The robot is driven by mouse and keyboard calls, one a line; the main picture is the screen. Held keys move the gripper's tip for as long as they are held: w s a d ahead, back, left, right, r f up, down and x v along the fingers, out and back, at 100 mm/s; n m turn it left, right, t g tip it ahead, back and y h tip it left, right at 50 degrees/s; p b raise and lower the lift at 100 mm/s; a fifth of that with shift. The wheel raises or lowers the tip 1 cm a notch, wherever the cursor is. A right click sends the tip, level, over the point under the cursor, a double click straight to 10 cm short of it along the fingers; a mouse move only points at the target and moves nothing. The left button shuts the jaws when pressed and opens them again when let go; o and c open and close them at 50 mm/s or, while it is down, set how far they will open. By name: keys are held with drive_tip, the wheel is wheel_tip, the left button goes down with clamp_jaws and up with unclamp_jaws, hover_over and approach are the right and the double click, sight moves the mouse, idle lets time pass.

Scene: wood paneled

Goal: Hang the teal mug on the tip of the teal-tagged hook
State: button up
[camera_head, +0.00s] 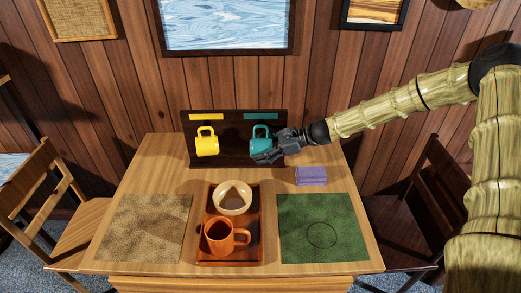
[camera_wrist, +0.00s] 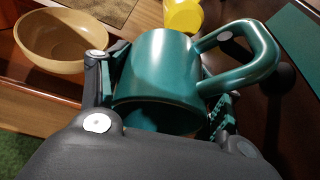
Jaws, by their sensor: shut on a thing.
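The teal mug (camera_head: 259,133) is at the right half of the dark rack board (camera_head: 229,136), below the teal tag (camera_head: 261,117). My gripper (camera_head: 264,156) is shut on the mug's body, which lies between the fingers in the wrist view (camera_wrist: 158,70). The mug's handle (camera_wrist: 266,45) points to the upper right there, towards the board. A dark rounded shape shows inside the handle loop and another beside it; I cannot tell whether the teal-tagged hook passes through the handle. The hook is hidden in the head view.
A yellow mug (camera_head: 207,143) hangs on the board's left half under a yellow tag (camera_head: 206,117). A wooden tray (camera_head: 204,253) holds a cream bowl (camera_head: 233,198) and an orange mug (camera_head: 220,238). A purple cloth (camera_head: 311,176) lies right of the board. A green mat (camera_head: 345,215) lies front right.

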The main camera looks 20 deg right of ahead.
drive_tip(key=shift+f, duration=0.15)
drive_tip(key=o, duration=1.3)
drive_tip(key=shift+c, duration=0.2)
drive_tip(key=shift+d, duration=0.1)
drive_tip(key=v, duration=1.2)
